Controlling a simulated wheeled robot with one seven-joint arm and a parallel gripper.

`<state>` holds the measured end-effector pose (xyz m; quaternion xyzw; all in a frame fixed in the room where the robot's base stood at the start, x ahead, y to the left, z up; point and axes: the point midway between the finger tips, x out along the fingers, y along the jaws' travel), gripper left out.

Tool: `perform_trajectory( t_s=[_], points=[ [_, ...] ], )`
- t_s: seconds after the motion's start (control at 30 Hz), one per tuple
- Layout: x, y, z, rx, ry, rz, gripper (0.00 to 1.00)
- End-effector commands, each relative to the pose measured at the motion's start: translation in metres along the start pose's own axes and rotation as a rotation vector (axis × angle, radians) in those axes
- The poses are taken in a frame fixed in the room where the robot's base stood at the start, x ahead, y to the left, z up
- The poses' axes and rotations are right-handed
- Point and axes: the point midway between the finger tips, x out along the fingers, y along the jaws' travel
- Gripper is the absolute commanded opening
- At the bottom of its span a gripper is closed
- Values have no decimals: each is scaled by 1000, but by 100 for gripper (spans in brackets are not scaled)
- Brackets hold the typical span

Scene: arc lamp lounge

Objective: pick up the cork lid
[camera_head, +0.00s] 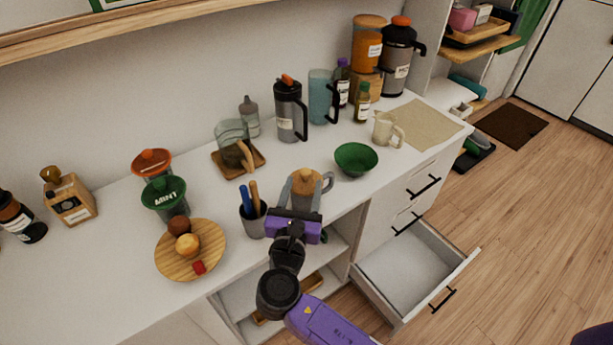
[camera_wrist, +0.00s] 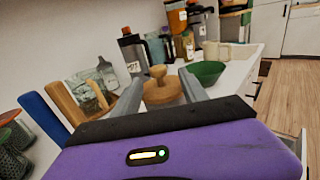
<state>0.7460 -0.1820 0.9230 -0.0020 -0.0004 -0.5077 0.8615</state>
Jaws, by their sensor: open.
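The cork lid (camera_head: 306,177) is a round tan disc with a knob on top, on a grey mug-like vessel (camera_head: 328,181) near the counter's front edge. In the wrist view the lid (camera_wrist: 161,92) and its knob show straight ahead, between my two grey fingers. My gripper (camera_head: 303,190) is open, with one finger on each side of the lid. I cannot tell whether the fingers touch it. The gripper also shows in the wrist view (camera_wrist: 162,80). Most of the vessel's body is hidden by my gripper.
A grey cup (camera_head: 252,222) with blue and wooden handles stands close on the left. A green bowl (camera_head: 356,159) is close on the right. A round wooden board (camera_head: 166,262) with small items lies further left. An open drawer (camera_head: 408,270) juts out below on the right.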

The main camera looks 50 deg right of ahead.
Motion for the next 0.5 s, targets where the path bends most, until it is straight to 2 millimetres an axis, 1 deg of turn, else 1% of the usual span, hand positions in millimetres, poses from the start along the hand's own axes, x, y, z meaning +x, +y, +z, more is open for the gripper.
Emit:
perform_trajectory(
  t_s=[0.1,0.27,0.5],
  points=[
    [14,-1,0,0,1,-4,51],
    [29,0,1,2,1,-3,51],
    [63,2,2,3,1,-3,51]
  ],
)
